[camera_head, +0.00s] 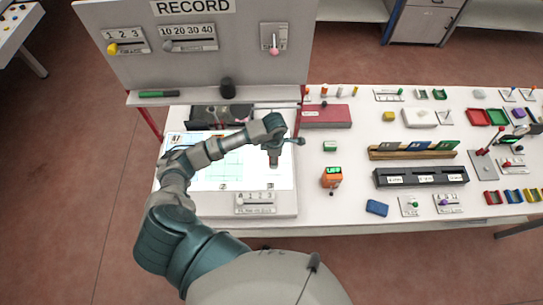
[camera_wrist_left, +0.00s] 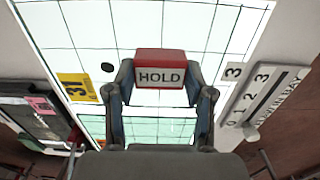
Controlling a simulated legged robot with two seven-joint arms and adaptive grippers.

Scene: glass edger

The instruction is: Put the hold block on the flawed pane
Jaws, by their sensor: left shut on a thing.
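The hold block (camera_wrist_left: 160,72) is red with a white face reading HOLD. In the left wrist view it sits between the two fingertips of my left gripper (camera_wrist_left: 158,84), which is shut on it. In the head view my left gripper (camera_head: 273,160) points down over the right part of the lit, gridded panel (camera_head: 215,172); the block is not clear there. Glass over the panel is hard to make out. A dark round spot (camera_wrist_left: 107,67) and a yellow number tag (camera_wrist_left: 72,87) show left of the block; which pane they belong to is unclear. My right gripper is out of view.
A RECORD board (camera_head: 195,60) with sliders stands behind the panel, with a green marker (camera_head: 158,94) on its ledge. A slider plate (camera_head: 262,203) lies at the panel's front edge. To the right, an orange device (camera_head: 331,178) and a black rack (camera_head: 420,176) stand on the white table.

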